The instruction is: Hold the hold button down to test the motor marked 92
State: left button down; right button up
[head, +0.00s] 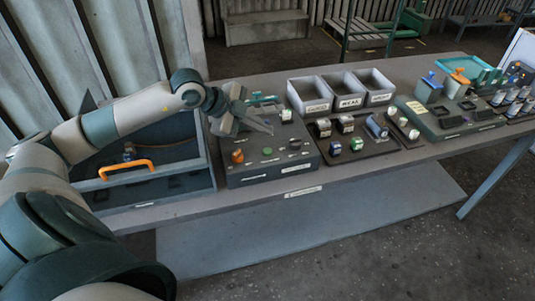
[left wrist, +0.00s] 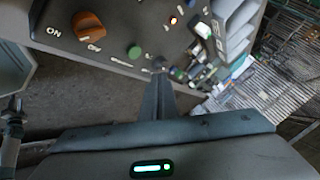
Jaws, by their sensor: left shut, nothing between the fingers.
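The grey test box (head: 262,172) stands on the bench with an orange knob (head: 237,155), a round green button (head: 267,151) and a dark switch (head: 295,144) on top. My left gripper (head: 268,128) is shut and empty, above the box's rear part. In the left wrist view the shut fingertips (left wrist: 158,76) appear just below the green button (left wrist: 134,52); contact cannot be told. A small motor-like part (head: 286,115) sits at the box's back right. Number 92 is not readable.
Several small motors lie on a dark tray (head: 375,148) right of the box. Three labelled grey bins (head: 347,103) stand behind it. A tray with an orange handle (head: 126,170) is on the left. A green fixture (head: 430,125) stands farther right.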

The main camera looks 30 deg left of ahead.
aim_at(263, 151)
pick_arm(q)
jog(key=shift+f+b, duration=1.25)
jog(key=shift+f, duration=0.95)
jog(key=shift+f, duration=0.2)
jog(key=shift+f+b, duration=0.2)
jog(key=shift+b, duration=0.15)
jog(key=shift+f, duration=0.45)
dwell(1.0)
jog(key=shift+r, duration=0.1)
dwell(1.9)
jog(key=shift+r+p, duration=0.35)
jog(key=shift+r, duration=0.45)
jog(key=shift+r+p, duration=1.65)
jog(key=shift+r, duration=0.85)
